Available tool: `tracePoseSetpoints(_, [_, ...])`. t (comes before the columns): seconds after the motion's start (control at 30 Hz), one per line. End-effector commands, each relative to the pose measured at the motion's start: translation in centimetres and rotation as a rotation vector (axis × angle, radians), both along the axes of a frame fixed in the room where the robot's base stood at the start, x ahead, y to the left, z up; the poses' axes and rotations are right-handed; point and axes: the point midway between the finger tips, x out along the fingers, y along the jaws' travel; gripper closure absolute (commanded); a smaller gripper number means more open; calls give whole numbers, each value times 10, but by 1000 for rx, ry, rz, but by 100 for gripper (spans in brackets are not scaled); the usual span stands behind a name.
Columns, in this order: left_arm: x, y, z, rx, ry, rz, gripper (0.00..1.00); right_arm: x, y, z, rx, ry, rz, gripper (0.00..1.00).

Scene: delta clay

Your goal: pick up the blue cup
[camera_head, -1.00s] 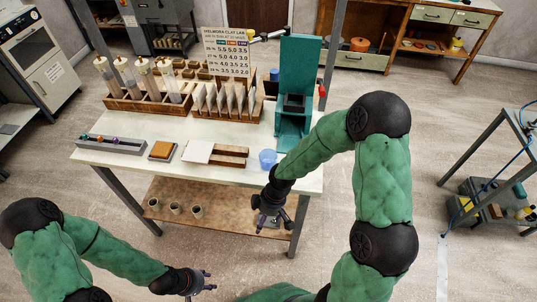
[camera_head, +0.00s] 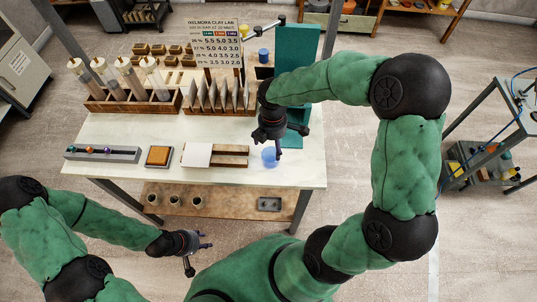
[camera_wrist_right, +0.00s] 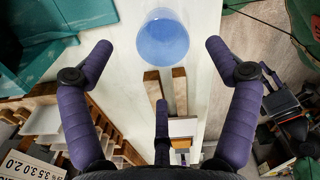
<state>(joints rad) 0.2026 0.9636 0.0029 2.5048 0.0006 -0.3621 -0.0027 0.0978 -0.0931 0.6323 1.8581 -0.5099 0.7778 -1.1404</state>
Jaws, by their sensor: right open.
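The blue cup (camera_head: 270,157) is a small translucent cup near the front right of the white table (camera_head: 110,130). My right gripper (camera_head: 272,143) is above and just behind it in the head view, open and empty. In the right wrist view the blue cup (camera_wrist_right: 163,38) is between and slightly beyond the spread purple fingertips (camera_wrist_right: 158,50), with no visible contact. My left gripper (camera_head: 196,245) is low in front of the table, away from the cup, with its fingers apart and nothing in them.
A teal press (camera_head: 300,45) stands right behind the cup area. Left of the cup are a wooden rack (camera_head: 230,161) with a white tile (camera_head: 197,155), an orange block (camera_head: 158,155) and a grey tray (camera_head: 100,154). A darker blue container (camera_head: 263,56) sits farther back.

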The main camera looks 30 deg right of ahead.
Motion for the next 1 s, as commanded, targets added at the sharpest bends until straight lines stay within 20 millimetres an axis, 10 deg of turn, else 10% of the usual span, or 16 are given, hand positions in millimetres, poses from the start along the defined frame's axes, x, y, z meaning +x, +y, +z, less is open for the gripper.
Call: tracePoseSetpoints(1.0, [1,0,-20,0,-2,1,60,-3,5,-83,2,-1,-3,12])
